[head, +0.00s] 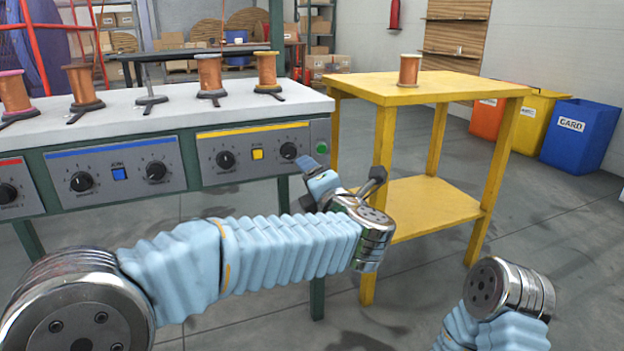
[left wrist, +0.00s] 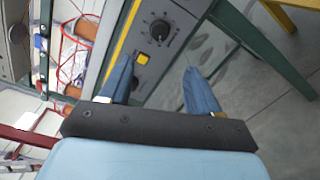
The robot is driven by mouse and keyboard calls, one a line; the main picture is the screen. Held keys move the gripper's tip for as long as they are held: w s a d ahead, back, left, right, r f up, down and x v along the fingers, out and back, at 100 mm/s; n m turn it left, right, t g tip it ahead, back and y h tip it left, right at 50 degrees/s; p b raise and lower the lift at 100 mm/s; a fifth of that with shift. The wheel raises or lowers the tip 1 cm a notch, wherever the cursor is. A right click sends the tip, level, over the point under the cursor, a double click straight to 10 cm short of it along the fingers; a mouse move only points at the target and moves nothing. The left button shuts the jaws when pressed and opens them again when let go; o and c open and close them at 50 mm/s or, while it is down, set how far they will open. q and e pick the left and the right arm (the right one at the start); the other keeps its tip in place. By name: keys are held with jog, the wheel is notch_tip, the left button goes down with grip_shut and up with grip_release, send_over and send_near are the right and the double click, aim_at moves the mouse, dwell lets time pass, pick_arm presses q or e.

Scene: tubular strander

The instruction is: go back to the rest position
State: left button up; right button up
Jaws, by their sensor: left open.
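My left arm reaches across the head view from the lower left. Its left gripper (head: 303,162) is in front of the right end of the control panel (head: 232,170), close to the panel with the yellow stripe. The left wrist view shows its two blue fingers (left wrist: 162,85) spread apart with nothing between them. Beyond them are the yellow button (left wrist: 142,58) and a black knob (left wrist: 160,30); whether a finger touches the panel I cannot tell. In the head view part of my right arm shows at the lower right; its gripper is out of the picture.
Several copper spools (head: 209,75) stand on the white bench top (head: 180,118). A yellow table (head: 450,85) with one copper spool (head: 409,69) stands right of the bench. Orange, yellow and blue bins (head: 580,135) line the wall. Grey floor (head: 560,230) at the right is clear.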

pick_arm(q)
jog(key=w+a+f+m+g+h, duration=0.1)
jog(key=a+f+m+h, duration=0.3)
jog(key=f, duration=0.6)
jog(key=w+a+f+m+g, duration=0.15)
jog(key=f+m, duration=0.35)
jog(key=f, duration=0.6)
jog(key=w+a+f+m+g+h, duration=0.15)
jog(key=f+m, duration=0.35)
jog(key=f, duration=0.5)
jog(key=s+a+f+m+g+h, duration=0.1)
jog(key=s+a+f+m+g, duration=0.15)
jog(key=f, duration=0.35)
jog(key=s+a+f+m+g, duration=0.1)
jog(key=s+a+f, duration=0.1)
jog(key=s+f, duration=0.3)
jog(key=s+a+f+m+g+h, duration=0.1)
jog(key=s+a+f+m+g, duration=0.15)
jog(key=s+f, duration=0.4)
jog(key=s+a+f+m+g+h, duration=0.1)
jog(key=s+f+g, duration=0.2)
jog(key=s, duration=0.6)
jog(key=s+a+f+m+g+h, duration=0.1)
jog(key=s+f+m+g, duration=0.15)
jog(key=s+f, duration=0.35)
notch_tip(320, 180, up, 17)
jog(key=s+p, duration=0.2)
jog(key=p, duration=1.4)
jog(key=shift+s+d, duration=0.35)
jog(key=shift+g, duration=0.25)
